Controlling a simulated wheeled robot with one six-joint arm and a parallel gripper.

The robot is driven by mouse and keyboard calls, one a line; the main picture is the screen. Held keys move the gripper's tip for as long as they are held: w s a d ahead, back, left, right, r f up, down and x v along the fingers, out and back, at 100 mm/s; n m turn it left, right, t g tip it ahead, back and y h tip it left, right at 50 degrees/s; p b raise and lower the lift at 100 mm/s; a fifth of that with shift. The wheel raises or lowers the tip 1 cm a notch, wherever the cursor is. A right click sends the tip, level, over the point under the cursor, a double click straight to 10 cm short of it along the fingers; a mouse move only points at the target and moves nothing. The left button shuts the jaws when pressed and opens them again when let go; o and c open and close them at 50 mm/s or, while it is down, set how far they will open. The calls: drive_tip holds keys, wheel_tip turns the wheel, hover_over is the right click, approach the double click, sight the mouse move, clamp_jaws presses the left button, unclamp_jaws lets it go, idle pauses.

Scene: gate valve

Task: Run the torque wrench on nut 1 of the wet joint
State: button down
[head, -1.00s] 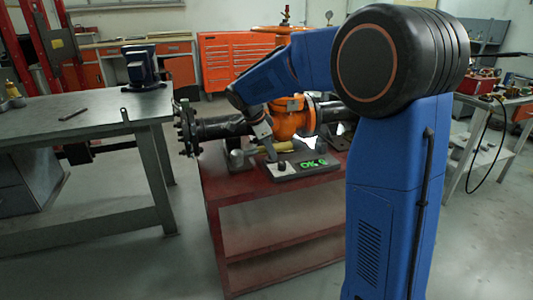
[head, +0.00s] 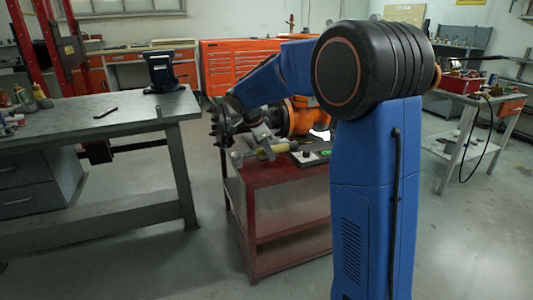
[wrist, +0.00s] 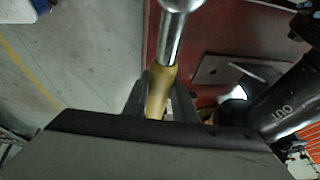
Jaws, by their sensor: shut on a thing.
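My gripper (wrist: 155,105) is shut on the yellow handle of the torque wrench (wrist: 160,88). In the head view the wrench's yellow handle (head: 276,149) shows beside my gripper (head: 264,144), over the left part of the red cart. The orange gate valve (head: 303,118) stands behind, partly hidden by my arm. A dark pipe marked OUT (wrist: 278,105) is right of the wrench in the wrist view. I cannot pick out nut 1.
The red cart (head: 285,215) carries the valve and a box with a green display (head: 325,152), partly hidden by my arm. A grey workbench (head: 90,125) stands left, another table (head: 470,110) right. The floor between the left bench and cart is clear.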

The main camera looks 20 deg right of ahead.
drive_tip(key=shift+a+r, duration=0.2)
drive_tip(key=shift+r, duration=1.6)
